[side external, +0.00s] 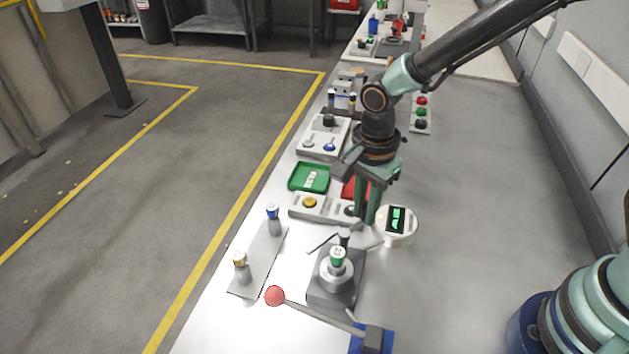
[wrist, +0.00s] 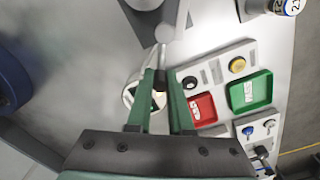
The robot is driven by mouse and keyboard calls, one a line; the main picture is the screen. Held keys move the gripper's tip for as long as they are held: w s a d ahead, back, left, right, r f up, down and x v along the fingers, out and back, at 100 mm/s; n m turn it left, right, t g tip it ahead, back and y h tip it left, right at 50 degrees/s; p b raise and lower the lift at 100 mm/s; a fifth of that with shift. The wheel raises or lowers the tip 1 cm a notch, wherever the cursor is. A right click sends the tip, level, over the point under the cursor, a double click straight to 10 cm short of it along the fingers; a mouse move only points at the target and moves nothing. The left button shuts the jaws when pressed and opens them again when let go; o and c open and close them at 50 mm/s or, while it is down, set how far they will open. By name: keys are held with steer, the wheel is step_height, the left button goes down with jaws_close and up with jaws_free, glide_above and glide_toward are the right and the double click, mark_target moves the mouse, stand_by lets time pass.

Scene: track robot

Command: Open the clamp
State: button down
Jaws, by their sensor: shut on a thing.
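The clamp (side external: 328,293) is a dark grey block on the white bench, with a green-topped grey cylindrical piece (side external: 337,258) standing upright in it. A grey bar, seemingly the clamp's handle (side external: 369,242), reaches from its far side toward my gripper (side external: 366,219). The green fingers point down just behind the clamp. In the wrist view, my gripper (wrist: 161,76) has its tips close together at the end of the light grey handle (wrist: 162,58). It seems shut on that handle; the fingers hide the exact contact.
A white round unit with a green display (side external: 397,226) stands close right of the fingers. Behind are a yellow-button panel (side external: 325,207), a green tray (side external: 308,178) and a red tray (side external: 350,188). A red-ball lever (side external: 274,296) lies in front; a plate with two bottles (side external: 262,259) is left.

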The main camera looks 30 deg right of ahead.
steer(key=shift+s+a+r+m, duration=0.1)
steer(key=shift+s+m, duration=0.45)
steer(key=shift+m, duration=0.8)
steer(key=shift+s+a+f+m, duration=0.1)
steer(key=shift+s+m, duration=0.4)
steer(key=shift+m, duration=0.8)
steer(key=shift+s+r+m, duration=0.1)
steer(key=shift+s+m, duration=0.45)
steer(key=shift+m, duration=0.8)
steer(key=c, duration=0.8)
jaws_free()
steer(key=shift+s, duration=0.1)
step_height(320, 180, up, 12)
